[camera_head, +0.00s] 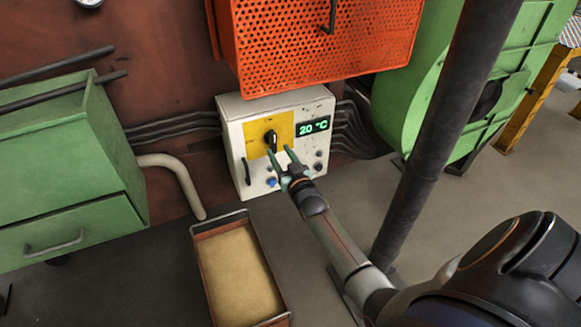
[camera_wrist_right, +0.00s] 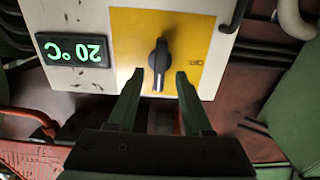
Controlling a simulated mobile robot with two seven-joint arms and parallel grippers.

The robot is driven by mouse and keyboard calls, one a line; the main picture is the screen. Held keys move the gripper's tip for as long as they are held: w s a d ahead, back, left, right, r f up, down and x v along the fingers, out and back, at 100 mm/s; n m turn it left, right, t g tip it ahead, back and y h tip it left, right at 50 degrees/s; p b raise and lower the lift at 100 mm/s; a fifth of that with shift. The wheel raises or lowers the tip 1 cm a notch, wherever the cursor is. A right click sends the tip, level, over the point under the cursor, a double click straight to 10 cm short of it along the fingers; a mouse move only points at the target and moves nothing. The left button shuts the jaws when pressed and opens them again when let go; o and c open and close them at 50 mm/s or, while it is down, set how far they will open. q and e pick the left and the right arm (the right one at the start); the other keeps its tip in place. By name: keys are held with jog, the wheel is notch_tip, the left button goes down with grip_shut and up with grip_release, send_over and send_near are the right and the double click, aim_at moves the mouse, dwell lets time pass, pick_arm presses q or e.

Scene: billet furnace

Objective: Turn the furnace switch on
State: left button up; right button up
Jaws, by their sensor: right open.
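The furnace switch (camera_head: 271,140) is a black rotary knob on a yellow plate (camera_head: 256,132), on the front of a white control box (camera_head: 237,112). In the right wrist view the knob (camera_wrist_right: 159,62) stands lengthwise up and down in the picture, just beyond the fingertips. A green display (camera_head: 313,127) on the box reads 20 °C. My right gripper (camera_head: 280,153) is open in front of the knob, its two fingers (camera_wrist_right: 158,80) on either side of the knob's line. I cannot tell whether they touch it. My left gripper is not in view.
An orange perforated housing (camera_head: 310,45) hangs above the box. A green cabinet (camera_head: 60,180) is at the left and a green machine (camera_head: 420,100) at the right. A dark post (camera_head: 435,130) stands right of my arm. A sand-coloured tray (camera_head: 240,270) lies below the box.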

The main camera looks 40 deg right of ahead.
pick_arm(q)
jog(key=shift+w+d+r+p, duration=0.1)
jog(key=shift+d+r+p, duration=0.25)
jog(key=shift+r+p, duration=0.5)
pick_arm(e)
jog(key=v, duration=0.9)
jog(key=shift+s, duration=0.2)
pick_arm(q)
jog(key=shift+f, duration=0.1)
pick_arm(e)
jog(key=s+a+f+n+g+y, duration=0.3)
jog(key=s+a+f+g+y, duration=0.1)
jog(key=s+a, duration=0.55)
jog(key=s+a+f+n+g+y, duration=0.25)
jog(key=s+a+f+g, duration=0.2)
jog(key=s+a, duration=0.55)
pick_arm(q)
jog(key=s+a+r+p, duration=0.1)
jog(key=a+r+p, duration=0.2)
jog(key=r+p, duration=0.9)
jog(key=p, duration=0.4)
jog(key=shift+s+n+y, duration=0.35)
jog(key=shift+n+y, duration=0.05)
pick_arm(e)
notch_tip(320, 180, up, 12)
jog(key=s, duration=0.2)
jog(key=shift+m, duration=0.35)
